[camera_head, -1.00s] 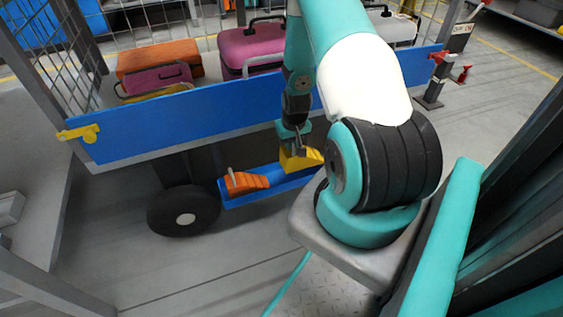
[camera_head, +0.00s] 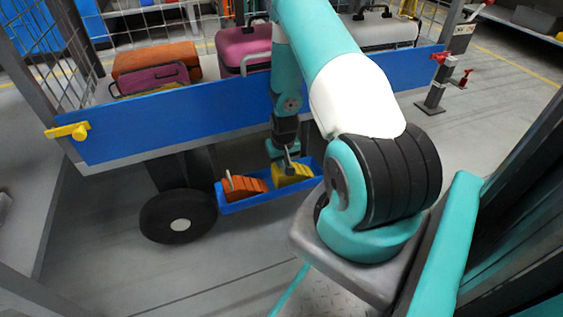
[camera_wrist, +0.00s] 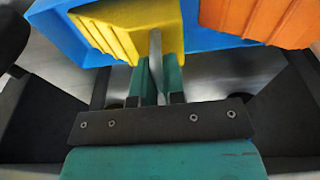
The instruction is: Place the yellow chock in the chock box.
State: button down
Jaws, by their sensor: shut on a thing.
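The yellow chock (camera_head: 294,174) is in my gripper (camera_head: 287,160), at the right part of the blue chock box (camera_head: 240,203). Its lower part looks to be within the box walls; whether it touches the box floor I cannot tell. In the wrist view my gripper (camera_wrist: 157,75) is shut on the grey handle of the yellow chock (camera_wrist: 130,25), with the blue box (camera_wrist: 60,28) around and behind it. An orange chock (camera_head: 246,188) sits in the left part of the box, beside the yellow one. It also shows in the wrist view (camera_wrist: 265,18).
The box hangs low under the blue side panel (camera_head: 150,123) of a cart, right of a black wheel (camera_head: 178,216). The cart carries orange (camera_head: 155,58), pink (camera_head: 243,46) and white (camera_head: 385,32) cases. A red-handled post (camera_head: 436,85) stands at the right.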

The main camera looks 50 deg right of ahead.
jog(key=c, duration=1.2)
grip_release()
notch_tip(320, 180, up, 12)
jog(key=s+a+p, duration=0.1)
jog(key=s+p, duration=0.1)
jog(key=p, duration=0.4)
jog(key=w+a+r+n+y, duration=0.35)
jog(key=a+r+n, duration=0.25)
jog(key=a+r, duration=1.6)
jog(key=s+a+r+n+y, duration=0.1)
jog(key=s+a+r+n, duration=0.2)
jog(key=s+a+r, duration=0.2)
jog(key=s+a+r+n+g, duration=0.1)
jog(key=s+a+r+n, duration=0.3)
jog(key=s+a, duration=0.6)
jog(key=shift+s+a+r+y, duration=0.15)
jog(key=shift+s+r+y, duration=0.2)
jog(key=shift+s+r, duration=0.4)
